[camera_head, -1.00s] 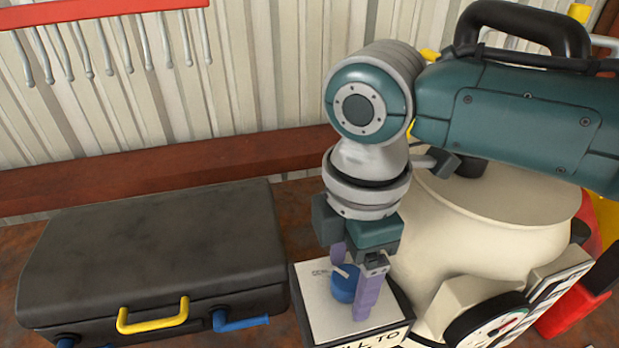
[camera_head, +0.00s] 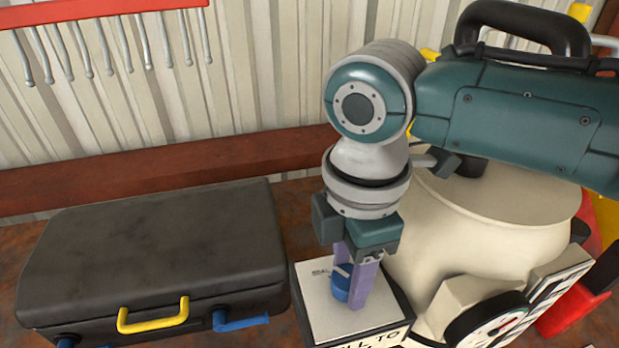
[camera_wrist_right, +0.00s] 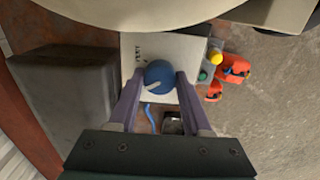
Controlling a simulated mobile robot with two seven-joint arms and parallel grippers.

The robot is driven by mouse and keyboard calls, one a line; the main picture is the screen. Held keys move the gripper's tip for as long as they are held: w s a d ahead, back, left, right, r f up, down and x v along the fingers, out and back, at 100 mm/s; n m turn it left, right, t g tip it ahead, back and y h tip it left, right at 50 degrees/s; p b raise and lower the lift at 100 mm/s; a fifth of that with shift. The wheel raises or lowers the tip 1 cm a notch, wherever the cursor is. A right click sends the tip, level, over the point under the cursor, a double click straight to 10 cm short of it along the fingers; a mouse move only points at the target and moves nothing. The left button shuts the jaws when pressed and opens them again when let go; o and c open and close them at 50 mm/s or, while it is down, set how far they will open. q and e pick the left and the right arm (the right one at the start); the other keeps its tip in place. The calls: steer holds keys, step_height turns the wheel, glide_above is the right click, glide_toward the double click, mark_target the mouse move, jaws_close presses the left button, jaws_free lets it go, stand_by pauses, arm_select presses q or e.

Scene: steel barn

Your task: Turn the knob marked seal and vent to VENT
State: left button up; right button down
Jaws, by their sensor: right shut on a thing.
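The blue knob (camera_head: 341,284) with a white pointer sits on the white top panel (camera_head: 322,318) of a small box. Small dark lettering shows on the panel beside it, too small to read surely in the head view. The knob also shows in the wrist view (camera_wrist_right: 159,76), its pointer slanting to the lower left there. My right gripper (camera_head: 354,296) points down and is shut on the knob, one purple finger on each side. In the wrist view the fingers (camera_wrist_right: 158,90) flank the knob. My fingers hide part of the knob in the head view. My left gripper is out of view.
A black case (camera_head: 150,245) with a yellow handle stands left of the box. A cream rounded vessel (camera_head: 480,230) with a dial gauge (camera_head: 492,318) stands close on the right. A wooden beam (camera_head: 160,172) runs along the corrugated wall. Red items (camera_wrist_right: 235,66) lie beyond the box.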

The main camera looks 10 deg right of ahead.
steer(key=m+p, duration=0.2)
steer(key=m, duration=0.1)
steer(key=shift+r, duration=0.15)
steer(key=m+p, duration=0.2)
steer(key=m, duration=0.1)
steer(key=shift+s+m, duration=0.1)
steer(key=shift+m, duration=0.3)
steer(key=m+p, duration=0.2)
steer(key=m, duration=0.1)
steer(key=shift+m+p, duration=0.5)
steer(key=shift+m, duration=1.7)
steer(key=shift+c, duration=1.7)
jaws_free()
